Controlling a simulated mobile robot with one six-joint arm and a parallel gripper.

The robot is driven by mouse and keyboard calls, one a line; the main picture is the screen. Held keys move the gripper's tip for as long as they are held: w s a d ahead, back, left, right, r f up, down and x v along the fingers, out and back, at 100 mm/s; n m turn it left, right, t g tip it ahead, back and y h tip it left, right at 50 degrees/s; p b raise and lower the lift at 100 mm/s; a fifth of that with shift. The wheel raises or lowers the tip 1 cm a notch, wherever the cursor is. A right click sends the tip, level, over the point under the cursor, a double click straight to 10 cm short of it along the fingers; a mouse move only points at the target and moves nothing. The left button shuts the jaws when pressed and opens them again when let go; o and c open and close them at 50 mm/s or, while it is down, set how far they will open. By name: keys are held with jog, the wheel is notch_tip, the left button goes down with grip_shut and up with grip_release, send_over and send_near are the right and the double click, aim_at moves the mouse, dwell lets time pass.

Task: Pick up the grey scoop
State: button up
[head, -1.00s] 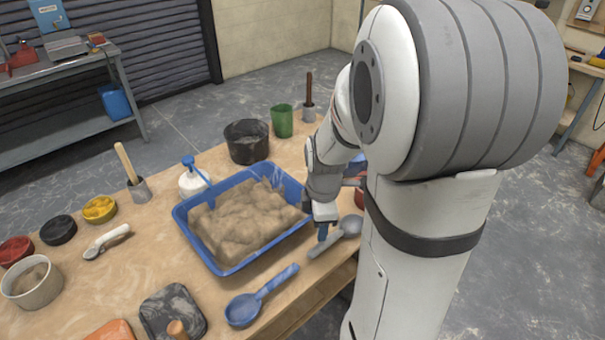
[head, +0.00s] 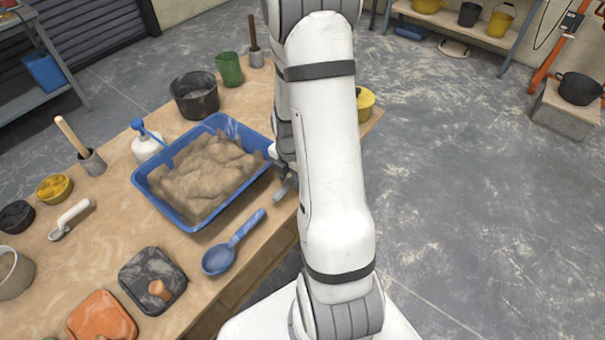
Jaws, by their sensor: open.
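My gripper (head: 284,183) is open, low beside the right wall of the blue tub. My white arm hides part of it. The grey scoop is hidden for the most part or wholly behind my arm. A short grey piece shows at the arm's left edge by the gripper; I cannot tell whether it is a fingertip or the scoop's handle. I cannot see whether the fingers stand around the scoop or touch it.
The blue tub (head: 147,187) of mortar stands left of the gripper. A blue scoop (head: 219,260) lies in front of it. A black bucket (head: 195,96) and a green cup (head: 229,69) stand behind.

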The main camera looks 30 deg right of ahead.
jog(key=shift+w+f, duration=0.1)
jog(key=shift+f, duration=1.3)
jog(key=shift+c, duration=0.5)
grip_shut()
